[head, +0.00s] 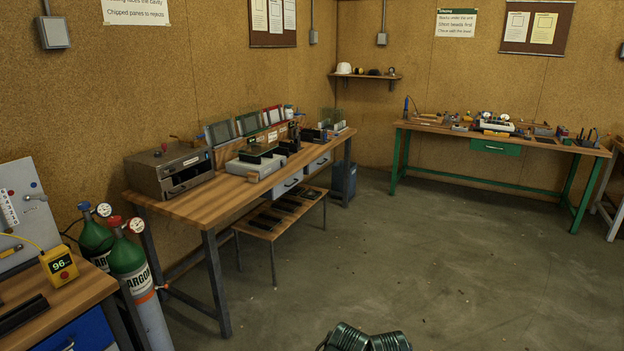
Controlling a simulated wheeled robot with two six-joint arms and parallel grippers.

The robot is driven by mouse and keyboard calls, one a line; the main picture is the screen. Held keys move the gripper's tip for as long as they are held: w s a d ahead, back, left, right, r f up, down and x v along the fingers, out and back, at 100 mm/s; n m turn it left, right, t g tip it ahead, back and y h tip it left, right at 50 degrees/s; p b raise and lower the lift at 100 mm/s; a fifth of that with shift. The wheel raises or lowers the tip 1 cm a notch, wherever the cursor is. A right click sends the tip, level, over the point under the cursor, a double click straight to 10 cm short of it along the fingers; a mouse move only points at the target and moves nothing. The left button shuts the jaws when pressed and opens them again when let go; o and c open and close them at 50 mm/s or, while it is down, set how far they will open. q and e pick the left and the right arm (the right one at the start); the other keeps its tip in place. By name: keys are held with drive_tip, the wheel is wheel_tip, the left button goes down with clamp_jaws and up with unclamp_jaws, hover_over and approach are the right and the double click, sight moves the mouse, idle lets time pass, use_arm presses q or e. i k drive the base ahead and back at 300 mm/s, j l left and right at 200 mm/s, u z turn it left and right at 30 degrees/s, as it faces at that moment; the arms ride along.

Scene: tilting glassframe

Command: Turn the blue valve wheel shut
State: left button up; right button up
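The blue valve wheel (83,206) sits on top of the rear green-shouldered argon cylinder (95,238) at the left, with a round gauge (103,209) beside it. A red valve wheel (115,221) tops the front argon cylinder (130,260), which partly hides the rear one. Whether the blue wheel is open or shut cannot be told from here. Neither of my grippers shows in the head view.
A workbench corner with a yellow meter reading 96 (59,266) stands left of the cylinders. A long wooden bench (190,207) with a low rack (258,231) stands to their right. The concrete floor (430,260) is clear in the middle.

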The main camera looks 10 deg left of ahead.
sight(83, 205)
drive_tip(key=i+l+u, duration=0.1)
drive_tip(key=i+u, duration=0.25)
drive_tip(key=i+l+u, duration=0.15)
drive_tip(key=i+u, duration=0.25)
drive_tip(key=i+l+u, duration=0.9)
drive_tip(key=l+u, duration=0.2)
drive_tip(key=i+l+u, duration=0.15)
drive_tip(key=l+u, duration=0.6)
drive_tip(key=l, duration=0.3)
drive_tip(key=i+l+u, duration=0.1)
drive_tip(key=l+u, duration=0.3)
drive_tip(key=l, duration=0.2)
drive_tip(key=i+l, duration=0.2)
drive_tip(key=i, duration=0.25)
drive_tip(key=i+l+z, duration=0.15)
drive_tip(key=i, duration=0.3)
